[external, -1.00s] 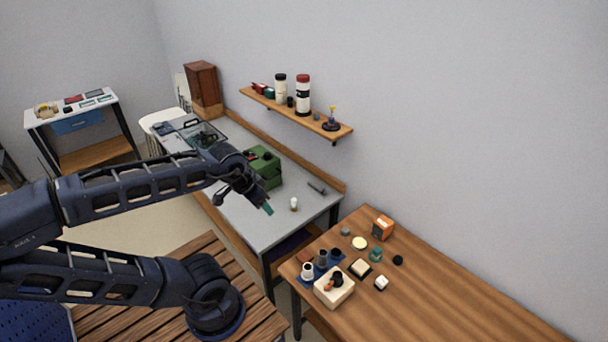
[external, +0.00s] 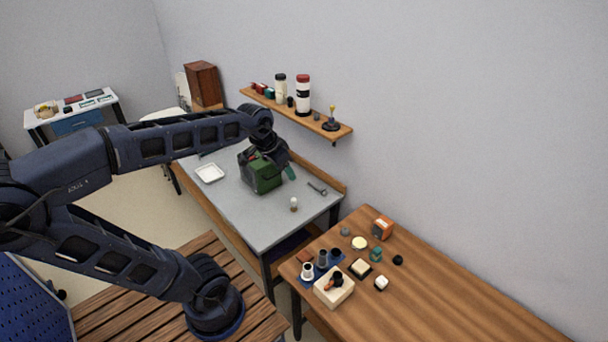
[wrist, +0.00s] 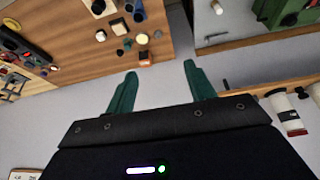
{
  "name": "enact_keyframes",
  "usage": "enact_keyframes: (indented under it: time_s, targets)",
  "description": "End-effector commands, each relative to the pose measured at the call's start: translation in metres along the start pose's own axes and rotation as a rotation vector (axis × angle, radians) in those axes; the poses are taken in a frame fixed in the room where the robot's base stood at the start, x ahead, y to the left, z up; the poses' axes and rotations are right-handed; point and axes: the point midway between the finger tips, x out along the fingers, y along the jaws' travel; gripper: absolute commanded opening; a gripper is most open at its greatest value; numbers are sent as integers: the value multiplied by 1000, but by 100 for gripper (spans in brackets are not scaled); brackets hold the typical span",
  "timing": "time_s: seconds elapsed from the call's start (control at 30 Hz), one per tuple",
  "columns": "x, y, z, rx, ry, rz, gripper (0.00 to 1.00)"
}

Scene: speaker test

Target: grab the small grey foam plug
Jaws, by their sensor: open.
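A small grey piece (external: 345,231) stands on the near wooden table, left of an orange box (external: 383,228); it looks like the foam plug, but is too small to be sure. It seems to show in the wrist view (wrist: 158,33), beyond my fingertips. Another small grey piece (external: 317,116) sits on the wall shelf. My gripper (external: 291,174), with teal fingers, hangs in the air by the right side of the green box (external: 262,178). In the wrist view my gripper (wrist: 161,69) is open with nothing between its fingers, apart from both grey pieces.
The wooden table (external: 480,310) also holds a cream tray (external: 347,297), a yellow disc (external: 359,243), a teal piece (external: 376,254) and a black piece (external: 398,260). The shelf (external: 262,99) with bottles juts out above the grey bench (external: 235,215).

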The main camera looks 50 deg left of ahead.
Motion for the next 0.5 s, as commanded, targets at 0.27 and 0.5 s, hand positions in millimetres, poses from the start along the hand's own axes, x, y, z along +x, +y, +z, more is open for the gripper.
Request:
enact_keyframes:
  time_s: [0.27,0.5]
  targets:
    - [5,-39,-94,24,11,20,54]
    - [21,-84,-169,48,30,36,54]
